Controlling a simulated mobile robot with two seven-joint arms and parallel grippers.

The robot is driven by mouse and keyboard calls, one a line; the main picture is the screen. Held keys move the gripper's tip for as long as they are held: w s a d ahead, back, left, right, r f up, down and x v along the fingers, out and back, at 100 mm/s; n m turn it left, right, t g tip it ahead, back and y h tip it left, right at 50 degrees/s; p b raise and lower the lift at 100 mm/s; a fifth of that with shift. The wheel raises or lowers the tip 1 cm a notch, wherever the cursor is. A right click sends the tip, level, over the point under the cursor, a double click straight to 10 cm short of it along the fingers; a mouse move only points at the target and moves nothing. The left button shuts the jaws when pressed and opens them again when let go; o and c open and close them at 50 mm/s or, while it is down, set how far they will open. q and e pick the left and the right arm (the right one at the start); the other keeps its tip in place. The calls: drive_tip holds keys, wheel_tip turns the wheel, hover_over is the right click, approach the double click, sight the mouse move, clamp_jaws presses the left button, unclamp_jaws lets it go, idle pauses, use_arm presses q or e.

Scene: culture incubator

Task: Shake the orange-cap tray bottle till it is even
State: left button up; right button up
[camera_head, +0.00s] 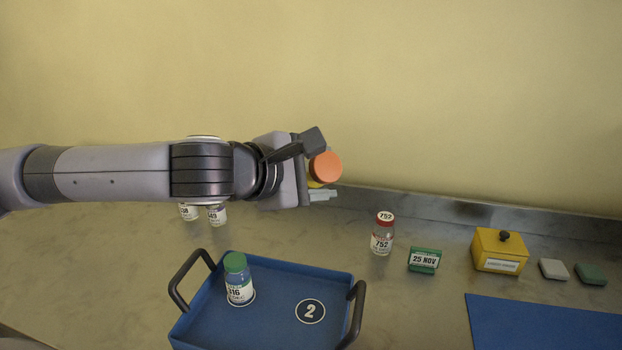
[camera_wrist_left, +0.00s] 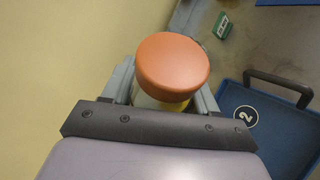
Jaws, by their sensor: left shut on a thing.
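The orange-cap bottle (camera_head: 325,168) is held in my left gripper (camera_head: 318,180), raised above the bench at the back. Its orange cap faces the head camera, and a little yellow shows below the cap. In the left wrist view the orange cap (camera_wrist_left: 173,68) fills the middle, with the fingers of my left gripper (camera_wrist_left: 163,98) on both sides of the bottle. Most of the bottle's body and its contents are hidden. The blue tray (camera_head: 275,318) marked 2 stands on the bench below, with a green-cap bottle (camera_head: 238,280) upright in it. My right gripper is not in view.
A red-cap bottle (camera_head: 382,233) labelled 752, a green date block (camera_head: 424,260) and a yellow box (camera_head: 499,250) stand to the right. Two small pads and a blue mat (camera_head: 545,325) lie farther right. Two bottles (camera_head: 217,215) stand partly hidden below my left arm.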

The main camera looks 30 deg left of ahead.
use_arm(q)
drive_tip(key=shift+r+m, duration=0.1)
drive_tip(key=shift+m, duration=0.4)
drive_tip(key=shift+m, duration=0.5)
drive_tip(key=shift+m, duration=1.4)
